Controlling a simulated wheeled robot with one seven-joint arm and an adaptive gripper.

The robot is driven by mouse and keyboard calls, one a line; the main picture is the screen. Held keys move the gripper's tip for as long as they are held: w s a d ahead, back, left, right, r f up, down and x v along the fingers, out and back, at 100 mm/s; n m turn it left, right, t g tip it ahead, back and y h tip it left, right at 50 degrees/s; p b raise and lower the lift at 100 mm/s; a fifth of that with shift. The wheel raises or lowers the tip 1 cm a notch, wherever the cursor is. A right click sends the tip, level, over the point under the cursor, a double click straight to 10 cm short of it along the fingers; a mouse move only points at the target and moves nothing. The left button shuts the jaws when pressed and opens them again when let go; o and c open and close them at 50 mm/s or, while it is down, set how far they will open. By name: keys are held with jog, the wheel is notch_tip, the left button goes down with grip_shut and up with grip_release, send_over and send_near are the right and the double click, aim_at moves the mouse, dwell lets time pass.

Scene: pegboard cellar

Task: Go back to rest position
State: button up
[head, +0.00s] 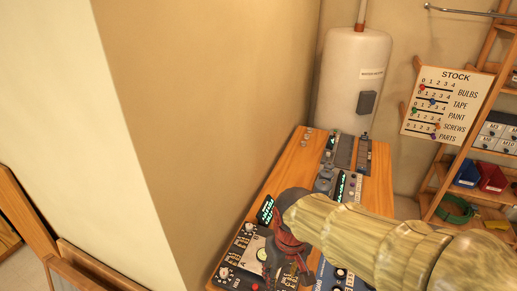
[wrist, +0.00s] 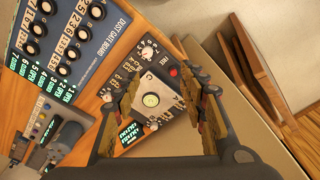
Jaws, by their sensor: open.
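My gripper (wrist: 165,110) is open and empty in the wrist view. Its two fingers stand apart above a dark control panel (wrist: 150,72) with a pale metal plate and a round green-yellow level. I cannot tell whether the fingertips touch the panel. In the head view my gripper (head: 287,250) is at the front end of the wooden bench, over the same panel (head: 246,254), and my arm reaches in from the lower right, hiding part of the bench.
The wooden bench (head: 293,166) runs along a tan wall (head: 215,90). A dust gate board (wrist: 80,38) with several black dials lies beside the panel. A white tank (head: 352,80) stands behind the bench. A stock board (head: 447,103) and a wooden shelf (head: 478,145) are at the right.

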jog(key=s+d+r+m+t+b, duration=0.1)
jog(key=s+d+r+m+t, duration=0.1)
jog(key=d, duration=0.4)
jog(key=s+d+r+m+t+b, duration=0.2)
jog(key=s+d+r, duration=0.3)
jog(key=d, duration=0.2)
jog(key=shift+s+r+m+t, duration=0.15)
jog(key=shift+s+m+t, duration=0.15)
jog(key=shift+s, duration=0.1)
dwell(1.1)
